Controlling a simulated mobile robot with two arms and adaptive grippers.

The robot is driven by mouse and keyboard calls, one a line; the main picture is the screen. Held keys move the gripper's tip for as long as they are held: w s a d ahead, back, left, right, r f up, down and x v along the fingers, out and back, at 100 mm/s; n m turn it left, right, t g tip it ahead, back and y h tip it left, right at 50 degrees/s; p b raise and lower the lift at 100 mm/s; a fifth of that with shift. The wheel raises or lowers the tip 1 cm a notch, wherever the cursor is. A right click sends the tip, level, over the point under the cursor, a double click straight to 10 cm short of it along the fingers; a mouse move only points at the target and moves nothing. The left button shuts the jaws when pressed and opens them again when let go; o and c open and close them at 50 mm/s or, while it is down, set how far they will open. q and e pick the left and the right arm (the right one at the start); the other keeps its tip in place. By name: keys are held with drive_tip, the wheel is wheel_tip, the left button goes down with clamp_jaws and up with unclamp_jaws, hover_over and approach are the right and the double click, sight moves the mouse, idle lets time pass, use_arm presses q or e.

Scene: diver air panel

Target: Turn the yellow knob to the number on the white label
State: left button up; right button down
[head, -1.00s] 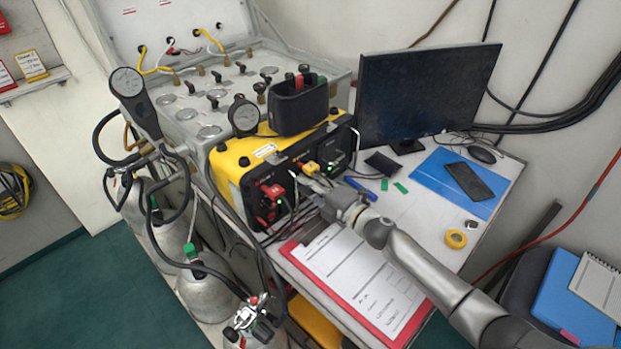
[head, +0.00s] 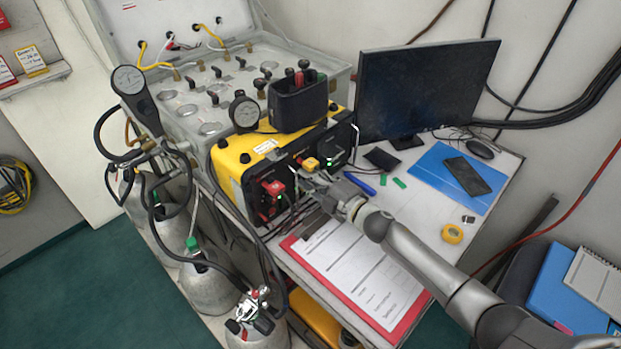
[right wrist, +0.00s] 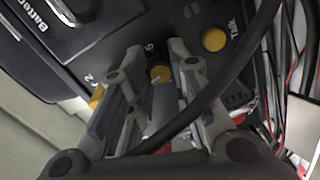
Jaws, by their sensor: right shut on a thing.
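The yellow box (head: 232,163) has a black front panel and stands on the table beside the monitor. A small white label (head: 265,148) lies on its top; I cannot read its writing. My right gripper (head: 318,186) is at the lower part of the panel. Its fingers also show in the right wrist view (right wrist: 159,78), on either side of the small knob and shut on it. My left gripper is out of view.
Another yellow button (right wrist: 214,39) sits by the word "Talk". A black cable (right wrist: 215,100) crosses in front of the right finger. A red connector (head: 273,188) with cables is left of the gripper. The red clipboard (head: 408,321) lies below the arm.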

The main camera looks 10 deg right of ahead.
drive_tip(key=c, duration=1.6)
unclamp_jaws()
drive_tip(key=shift+o, duration=0.2)
drive_tip(key=v, duration=1.2)
